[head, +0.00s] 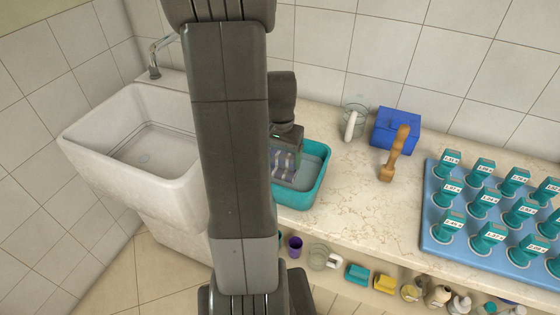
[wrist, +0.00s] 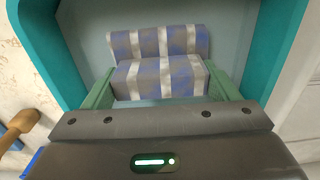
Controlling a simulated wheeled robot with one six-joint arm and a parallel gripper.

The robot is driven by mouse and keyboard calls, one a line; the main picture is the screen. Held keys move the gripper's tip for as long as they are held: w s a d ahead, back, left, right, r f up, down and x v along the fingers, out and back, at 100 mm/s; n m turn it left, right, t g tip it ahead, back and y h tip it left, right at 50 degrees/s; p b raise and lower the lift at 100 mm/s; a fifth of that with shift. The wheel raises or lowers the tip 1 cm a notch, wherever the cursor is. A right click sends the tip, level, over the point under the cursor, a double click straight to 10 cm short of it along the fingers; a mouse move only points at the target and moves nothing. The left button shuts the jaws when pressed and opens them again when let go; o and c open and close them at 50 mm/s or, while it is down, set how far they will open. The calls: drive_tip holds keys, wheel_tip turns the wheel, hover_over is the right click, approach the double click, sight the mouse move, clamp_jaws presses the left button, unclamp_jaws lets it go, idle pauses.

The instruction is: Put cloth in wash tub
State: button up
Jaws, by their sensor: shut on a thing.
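The cloth (wrist: 160,75) is folded, with blue-grey and white stripes. In the wrist view it sits between the two green fingers of my gripper (wrist: 170,88), which is shut on it. The wash tub (wrist: 272,40) is teal with a pale grey inside, and its walls show on both sides of the cloth. In the head view the wash tub (head: 318,182) stands on the counter beside the sink. My gripper and the striped cloth (head: 283,163) are over or within the tub's opening there. My arm hides the tub's left part. I cannot tell whether the cloth touches the tub floor.
A white sink (head: 88,140) with a tap is on the left. Behind the tub are a glass (head: 355,118) and a blue box (head: 397,128), with a wooden brush (head: 396,155) nearby. A blue tray (head: 436,243) of labelled teal items fills the right. Several small things stand on the lower shelf.

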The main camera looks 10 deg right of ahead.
sight(280, 153)
drive_tip(key=shift+f, duration=1.2)
drive_tip(key=shift+f, duration=0.1)
drive_tip(key=o, duration=0.9)
wheel_tip(280, 153, up, 12)
drive_tip(key=shift+r, duration=0.15)
